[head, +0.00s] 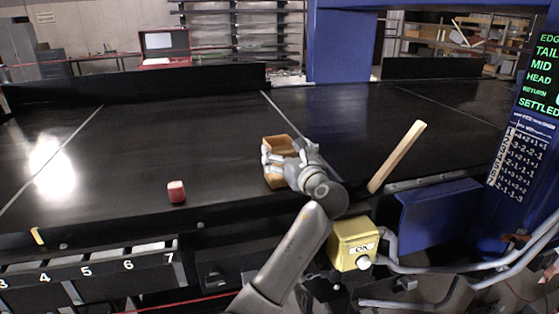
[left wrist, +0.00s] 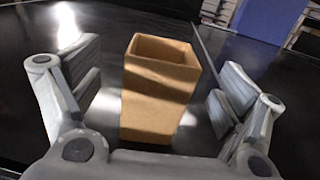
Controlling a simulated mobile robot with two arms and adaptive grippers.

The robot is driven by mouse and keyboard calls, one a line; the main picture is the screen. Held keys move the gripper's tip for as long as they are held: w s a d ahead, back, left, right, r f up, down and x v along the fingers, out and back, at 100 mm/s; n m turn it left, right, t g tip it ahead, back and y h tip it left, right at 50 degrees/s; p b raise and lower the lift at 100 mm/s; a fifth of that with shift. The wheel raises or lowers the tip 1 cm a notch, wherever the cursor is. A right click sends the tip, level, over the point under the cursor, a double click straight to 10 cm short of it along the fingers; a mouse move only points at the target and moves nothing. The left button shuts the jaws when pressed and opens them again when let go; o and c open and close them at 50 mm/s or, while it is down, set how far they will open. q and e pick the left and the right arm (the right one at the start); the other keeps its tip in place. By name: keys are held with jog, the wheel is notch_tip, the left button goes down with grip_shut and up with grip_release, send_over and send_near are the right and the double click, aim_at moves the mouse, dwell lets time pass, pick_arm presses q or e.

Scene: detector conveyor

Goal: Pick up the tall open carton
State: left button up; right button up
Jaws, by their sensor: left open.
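The tall open carton (head: 276,179) is a tan box standing upright on the black conveyor, partly hidden behind my gripper in the head view. In the left wrist view the carton (left wrist: 154,108) shows its open top and stands between the two fingers. My left gripper (head: 288,159) is open around the carton. In the left wrist view the gripper's fingers (left wrist: 158,90) are on either side of it, with a gap showing at each side. My right gripper is in neither view.
A red block (head: 176,191) lies on the belt to the left. A yellow button box (head: 353,243) sits below the edge. The black belt (head: 120,140) is otherwise largely clear.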

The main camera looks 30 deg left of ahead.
aim_at(284, 150)
pick_arm(q)
jog(key=p+x, duration=0.1)
jog(key=x, duration=0.1)
jog(key=p+x, duration=0.1)
jog(key=shift+w+a+f, duration=0.2)
jog(key=shift+w, duration=0.15)
jog(key=shift+p+x, duration=0.35)
jog(key=shift+x, duration=0.55)
jog(key=shift+w+a+f, duration=0.15)
jog(key=shift+a+f, duration=0.1)
jog(key=shift+f, duration=0.05)
jog(key=shift+d+r, duration=0.1)
jog(key=c, duration=1.2)
jog(key=shift+c, duration=0.8)
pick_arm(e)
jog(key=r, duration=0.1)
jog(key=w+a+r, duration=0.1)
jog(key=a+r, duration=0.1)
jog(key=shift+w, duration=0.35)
pick_arm(q)
jog(key=shift+r, duration=0.1)
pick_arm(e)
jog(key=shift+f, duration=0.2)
